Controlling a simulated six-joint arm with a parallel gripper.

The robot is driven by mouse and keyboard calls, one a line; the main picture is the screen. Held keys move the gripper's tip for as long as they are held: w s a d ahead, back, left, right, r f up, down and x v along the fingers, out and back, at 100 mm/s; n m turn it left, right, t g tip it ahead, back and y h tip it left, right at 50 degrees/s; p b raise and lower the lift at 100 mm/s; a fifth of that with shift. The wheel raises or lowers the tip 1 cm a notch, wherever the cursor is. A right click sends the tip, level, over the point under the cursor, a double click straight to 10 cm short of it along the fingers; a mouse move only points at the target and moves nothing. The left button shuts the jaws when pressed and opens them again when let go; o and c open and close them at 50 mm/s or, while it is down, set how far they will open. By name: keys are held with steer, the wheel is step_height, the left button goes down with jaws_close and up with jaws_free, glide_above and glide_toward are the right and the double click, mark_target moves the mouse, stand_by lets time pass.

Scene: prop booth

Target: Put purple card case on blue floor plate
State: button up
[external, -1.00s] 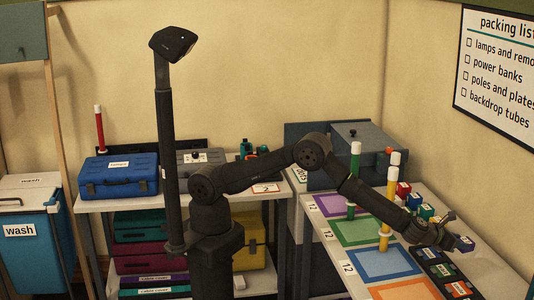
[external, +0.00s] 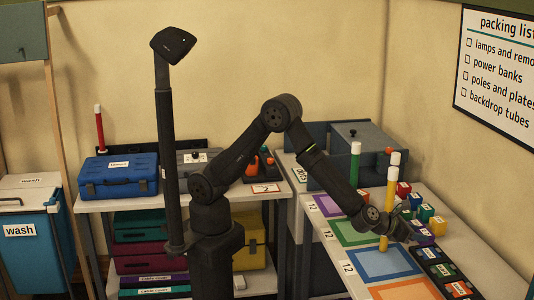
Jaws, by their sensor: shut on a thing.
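The purple card case (external: 425,236) is small and partly hidden by my gripper (external: 413,228). My gripper is shut on it, to the right of the yellow pole. The blue floor plate (external: 383,263) lies flat on the right-hand bench, between the green plate (external: 357,232) and the orange plate (external: 405,289). The gripper and case are above and to the right of the blue plate.
A yellow pole (external: 391,200) with a white top stands upright close to the gripper. A green pole (external: 354,166) stands farther back. Several coloured blocks (external: 425,213) and a dark row of labelled slots (external: 441,268) lie right of the plates.

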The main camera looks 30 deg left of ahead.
glide_above(421, 255)
step_height(421, 255, down, 7)
steer(key=shift+f, duration=1.95)
steer(key=shift+f, duration=0.15)
steer(key=o, duration=1)
